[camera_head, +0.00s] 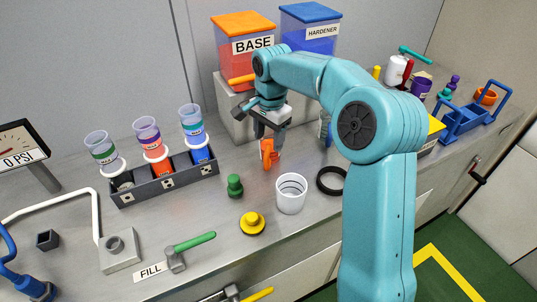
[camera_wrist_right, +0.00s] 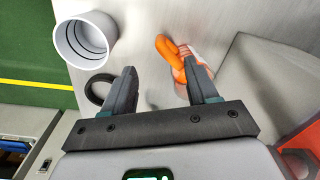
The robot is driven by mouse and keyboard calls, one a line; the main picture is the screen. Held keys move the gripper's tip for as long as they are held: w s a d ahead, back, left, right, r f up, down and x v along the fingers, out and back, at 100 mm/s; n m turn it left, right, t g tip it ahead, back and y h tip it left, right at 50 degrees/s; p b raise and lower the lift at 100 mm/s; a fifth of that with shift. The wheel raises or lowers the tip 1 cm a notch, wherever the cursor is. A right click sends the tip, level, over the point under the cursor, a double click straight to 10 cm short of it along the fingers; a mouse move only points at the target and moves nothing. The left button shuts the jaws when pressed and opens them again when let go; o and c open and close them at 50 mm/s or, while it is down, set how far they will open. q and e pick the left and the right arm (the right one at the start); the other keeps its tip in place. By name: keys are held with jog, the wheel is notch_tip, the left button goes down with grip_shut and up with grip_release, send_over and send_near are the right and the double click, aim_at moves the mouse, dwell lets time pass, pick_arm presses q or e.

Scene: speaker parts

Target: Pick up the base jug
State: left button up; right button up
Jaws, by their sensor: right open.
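The base jug, a small orange-and-white jug with an orange handle (camera_head: 267,152), stands on the grey counter below the orange BASE tank (camera_head: 246,58). My right gripper (camera_head: 269,133) points down at it, with its fingers over or beside the jug. In the right wrist view the gripper (camera_wrist_right: 159,67) is open. The jug's orange handle (camera_wrist_right: 168,47) shows just beyond the fingertips, towards the right finger, which hides part of the jug's body. I cannot tell whether a finger touches it. My left gripper is not in view.
A white cup (camera_head: 291,194) and a black ring (camera_head: 331,181) stand near the jug. The blue HARDENER tank (camera_head: 308,32) is beside the BASE tank on a raised grey block. A rack (camera_head: 167,184) of cups is to the left. A green knob (camera_head: 235,186) stands in front.

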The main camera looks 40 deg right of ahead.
send_over(265, 168)
jog(key=f, duration=0.6)
jog(key=shift+w+d, duration=0.25)
jog(key=shift+d, duration=0.05)
jog(key=shift+s+d+f, duration=0.15)
jog(key=shift+s+f, duration=0.2)
jog(key=shift+s, duration=0.05)
jog(key=f, duration=0.2)
jog(key=w+f, duration=0.1)
jog(key=f, duration=0.2)
jog(key=shift+s, duration=0.1)
grip_shut()
